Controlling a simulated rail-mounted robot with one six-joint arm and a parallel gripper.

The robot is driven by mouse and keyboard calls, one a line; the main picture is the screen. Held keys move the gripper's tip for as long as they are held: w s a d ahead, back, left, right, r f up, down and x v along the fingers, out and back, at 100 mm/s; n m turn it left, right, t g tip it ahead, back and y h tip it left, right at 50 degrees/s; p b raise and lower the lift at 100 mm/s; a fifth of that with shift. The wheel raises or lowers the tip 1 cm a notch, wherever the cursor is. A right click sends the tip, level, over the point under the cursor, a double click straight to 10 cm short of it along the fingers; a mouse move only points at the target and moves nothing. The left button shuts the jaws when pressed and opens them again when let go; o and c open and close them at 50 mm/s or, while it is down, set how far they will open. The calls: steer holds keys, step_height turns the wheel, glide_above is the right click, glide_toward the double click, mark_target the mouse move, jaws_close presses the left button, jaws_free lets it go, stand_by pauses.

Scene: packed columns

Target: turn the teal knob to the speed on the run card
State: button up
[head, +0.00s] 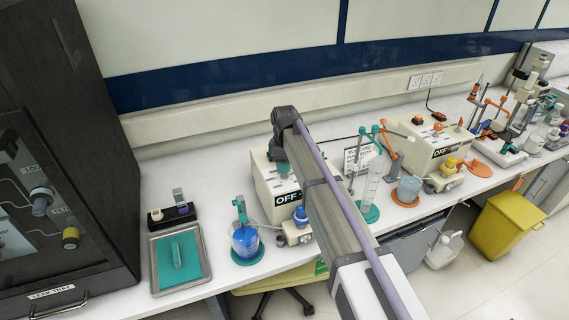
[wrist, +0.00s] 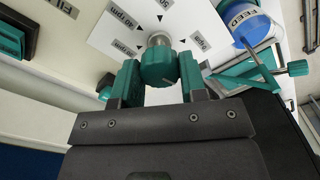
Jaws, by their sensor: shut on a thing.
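The teal knob (wrist: 158,66) sits at the middle of a white dial plate (wrist: 120,32) in the wrist view, on a metal collar. My gripper (wrist: 161,76) has its teal fingers on both sides of the knob and is shut on it. The plate carries black triangle marks and upside-down rpm labels, whose numbers I cannot read with certainty. In the head view my gripper (head: 282,165) is at the top of the cream box (head: 263,190) marked OFF, and my arm hides part of it. A white card (head: 352,160) stands behind; its text is too small to read.
A beaker of blue liquid (head: 245,241) stands left of the box. A tray (head: 154,272) with a teal mat lies farther left, beside a dark cabinet (head: 75,130). A second cream box (head: 412,146) and glassware stand to the right. A yellow bin (head: 505,222) is on the floor.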

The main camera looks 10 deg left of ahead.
steer(key=m, duration=1.1)
steer(key=shift+m, duration=0.4)
steer(key=m, duration=1.1)
steer(key=o, duration=0.9)
